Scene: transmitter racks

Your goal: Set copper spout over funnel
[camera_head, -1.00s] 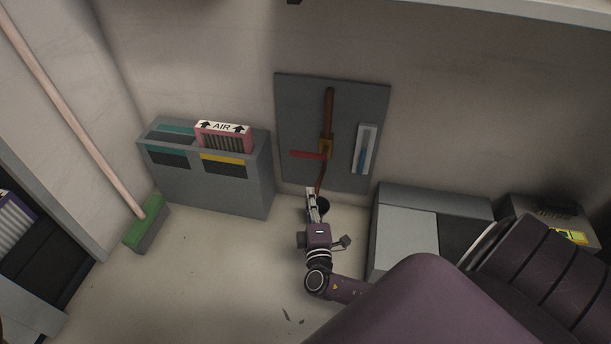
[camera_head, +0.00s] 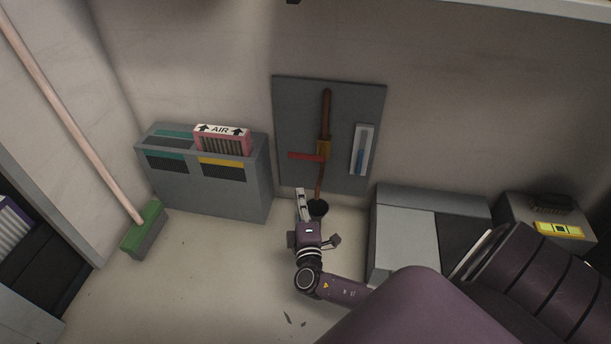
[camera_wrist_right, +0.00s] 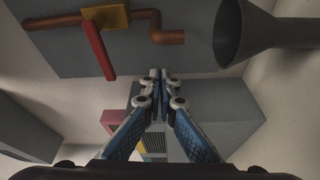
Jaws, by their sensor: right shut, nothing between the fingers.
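The copper spout (camera_head: 319,180) hangs below a brass valve body (camera_head: 323,149) on a grey wall panel. A dark funnel (camera_head: 318,208) sits beneath it. In the right wrist view, the spout (camera_wrist_right: 165,37) bends and its open end points toward the mouth of the grey funnel (camera_wrist_right: 232,38), with a gap between them. They look roughly in line there; exact alignment is unclear. My right gripper (camera_head: 300,192) is left of the spout and funnel in the head view. Its fingers (camera_wrist_right: 158,75) are shut, empty and apart from both. My left gripper is out of view.
A red handle (camera_head: 305,156) sticks out left from the valve. A blue gauge (camera_head: 362,150) is on the panel. A grey filter box (camera_head: 208,185) stands left, grey cabinets (camera_head: 402,242) right. A green broom (camera_head: 143,231) leans at far left. Floor between is mostly clear.

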